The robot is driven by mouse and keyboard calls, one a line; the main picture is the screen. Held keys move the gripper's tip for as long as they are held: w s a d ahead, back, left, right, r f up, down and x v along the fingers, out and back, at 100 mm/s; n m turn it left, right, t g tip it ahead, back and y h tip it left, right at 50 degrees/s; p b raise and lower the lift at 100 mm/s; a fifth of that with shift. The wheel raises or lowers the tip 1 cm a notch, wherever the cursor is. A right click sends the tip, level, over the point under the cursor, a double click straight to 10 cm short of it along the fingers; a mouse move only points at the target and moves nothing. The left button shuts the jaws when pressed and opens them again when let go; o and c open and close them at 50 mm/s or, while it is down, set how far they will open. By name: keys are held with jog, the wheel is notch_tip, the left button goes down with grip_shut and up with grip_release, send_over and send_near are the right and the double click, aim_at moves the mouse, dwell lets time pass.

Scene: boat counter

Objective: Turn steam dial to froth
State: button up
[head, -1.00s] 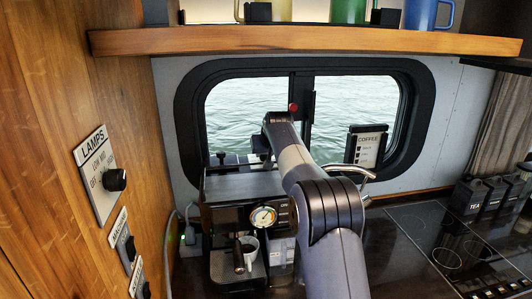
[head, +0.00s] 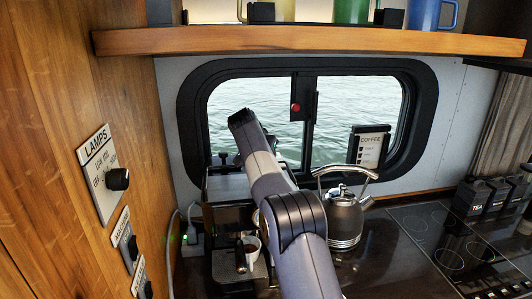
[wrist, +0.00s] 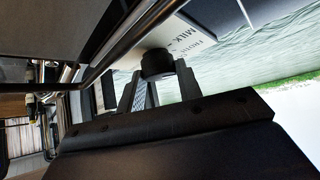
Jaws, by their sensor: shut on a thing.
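In the wrist view, a dark round dial (wrist: 157,63) sits on a pale plate (wrist: 190,45) lettered "MILK" with a partly legible second line. My gripper (wrist: 158,77) has one finger on each side of the dial and is shut on it. The dial's pointer mark cannot be made out. In the head view, my arm crosses in front of the coffee machine (head: 228,185), covering its gauge. My gripper and the dial are hidden there.
A metal kettle (head: 343,222) stands right of my arm, close to it. A wooden shelf (head: 320,42) with mugs runs above. The wooden wall with a lamps panel (head: 100,175) bounds the left.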

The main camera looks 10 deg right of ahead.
dwell(0.4)
jog(key=o, duration=1)
jog(key=b+v, duration=0.2)
jog(key=v, duration=0.8)
jog(key=shift+s+a+r, duration=0.2)
jog(key=shift+r, duration=0.1)
jog(key=shift+d, duration=0.1)
jog(key=p+x, duration=0.2)
jog(key=x, duration=0.8)
jog(key=shift+w+d+f, duration=0.15)
jog(key=shift+w+f, duration=0.05)
jog(key=shift+f, duration=0.05)
jog(key=shift+f, duration=0.1)
